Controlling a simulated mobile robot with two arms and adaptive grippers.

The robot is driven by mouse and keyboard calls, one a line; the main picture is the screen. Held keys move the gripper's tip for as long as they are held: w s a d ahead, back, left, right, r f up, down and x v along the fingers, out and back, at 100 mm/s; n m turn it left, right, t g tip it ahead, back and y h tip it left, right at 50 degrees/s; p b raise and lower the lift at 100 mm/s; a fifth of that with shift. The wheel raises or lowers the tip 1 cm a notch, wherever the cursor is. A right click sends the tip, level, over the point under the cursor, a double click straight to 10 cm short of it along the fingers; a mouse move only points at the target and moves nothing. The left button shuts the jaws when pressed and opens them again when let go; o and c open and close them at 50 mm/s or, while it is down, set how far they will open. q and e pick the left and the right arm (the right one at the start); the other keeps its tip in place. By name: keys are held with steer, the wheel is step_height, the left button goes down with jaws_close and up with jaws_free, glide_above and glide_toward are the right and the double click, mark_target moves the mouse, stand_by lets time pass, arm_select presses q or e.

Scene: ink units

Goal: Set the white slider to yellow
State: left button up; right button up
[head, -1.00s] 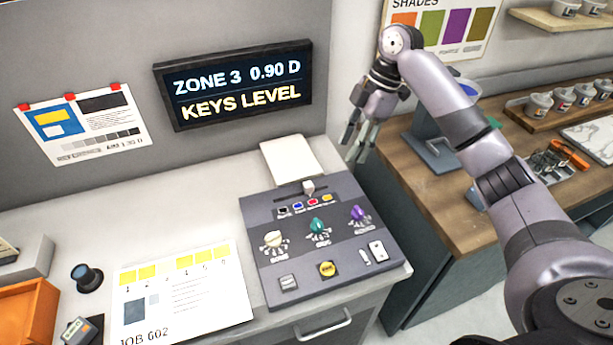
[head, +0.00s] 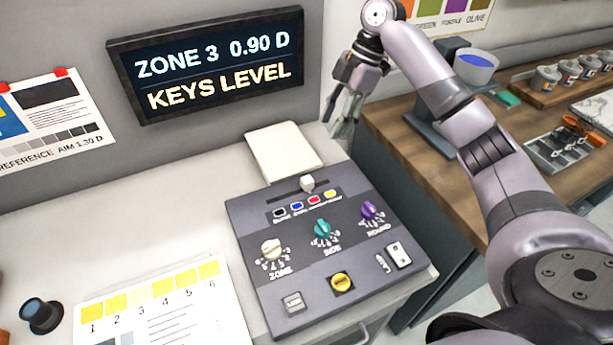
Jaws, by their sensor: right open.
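The white slider (head: 307,183) stands in a dark slot near the top edge of the grey control panel (head: 252,222). Below the slot is a row of black, blue, red and yellow (head: 330,194) marks. The slider knob is roughly above the red mark, left of the yellow one. My right gripper (head: 343,127) is open and empty, in the air behind and to the right of the panel, apart from the slider. My left gripper is out of view.
The panel also carries white, teal (head: 323,229) and purple knobs, a yellow button (head: 341,282) and a white switch (head: 398,254). A blank pad (head: 284,152) lies behind it. A display (head: 205,65) reads "ZONE 3 0.90 D, KEYS LEVEL". A wooden bench (head: 415,170) stands right.

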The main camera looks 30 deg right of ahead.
mark_target(309, 178)
steer(key=p+x, duration=0.1)
steer(key=x, duration=0.4)
steer(key=p+x, duration=0.1)
steer(key=x, duration=0.4)
steer(key=p+x, duration=0.1)
steer(key=x, duration=0.4)
steer(key=shift+s+f, duration=0.15)
steer(key=shift+s, duration=0.15)
steer(key=shift+w+a+f, duration=0.1)
steer(key=shift+a+f, duration=0.1)
steer(key=shift+f, duration=0.2)
steer(key=shift+c, duration=0.2)
jaws_close()
